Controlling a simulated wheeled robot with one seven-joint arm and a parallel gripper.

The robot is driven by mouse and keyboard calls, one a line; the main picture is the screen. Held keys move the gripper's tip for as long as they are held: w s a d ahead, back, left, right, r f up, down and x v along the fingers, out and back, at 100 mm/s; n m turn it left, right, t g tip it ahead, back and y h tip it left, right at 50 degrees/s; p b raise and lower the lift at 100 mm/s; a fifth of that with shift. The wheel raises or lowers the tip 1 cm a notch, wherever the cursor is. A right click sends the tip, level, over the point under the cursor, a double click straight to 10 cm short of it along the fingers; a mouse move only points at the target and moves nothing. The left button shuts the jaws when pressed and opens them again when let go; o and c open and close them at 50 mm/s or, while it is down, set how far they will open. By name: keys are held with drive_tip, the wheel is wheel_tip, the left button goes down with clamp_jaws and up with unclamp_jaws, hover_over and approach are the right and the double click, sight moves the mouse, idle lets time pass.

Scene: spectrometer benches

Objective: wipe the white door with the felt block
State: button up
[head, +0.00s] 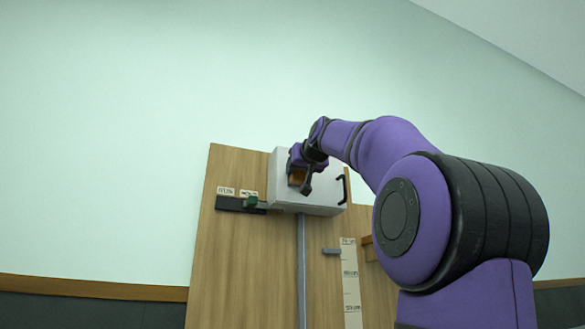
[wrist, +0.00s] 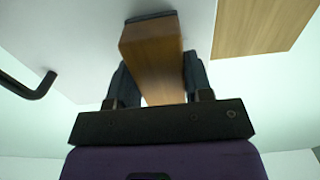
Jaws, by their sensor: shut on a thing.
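The white door (head: 325,196) is the front of a white box on a wooden panel, with a black handle at its right edge. In the wrist view the white door (wrist: 75,40) fills the upper left. My gripper (head: 300,176) is in front of the door's left half. In the wrist view my gripper (wrist: 157,76) is shut on the felt block (wrist: 152,52), a brown wooden block with a dark felt end facing the door. The felt is at or very near the door; I cannot tell if it touches.
The black handle (head: 343,189) sticks out from the door. A dark rail with a green slider (head: 251,201) is left of the box. A grey pipe (head: 302,260) runs down below it. A pale scale strip (head: 350,285) and a grey knob (head: 331,251) are at the lower right.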

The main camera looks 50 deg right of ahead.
sight(284, 172)
drive_tip(key=shift+s+d, duration=0.2)
drive_tip(key=shift+d, duration=0.15)
drive_tip(key=shift+w+d, duration=0.1)
drive_tip(key=shift+w+a, duration=0.6)
drive_tip(key=shift+a, duration=0.25)
drive_tip(key=shift+w+a, duration=0.6)
drive_tip(key=shift+a, duration=0.25)
drive_tip(key=v, duration=0.6)
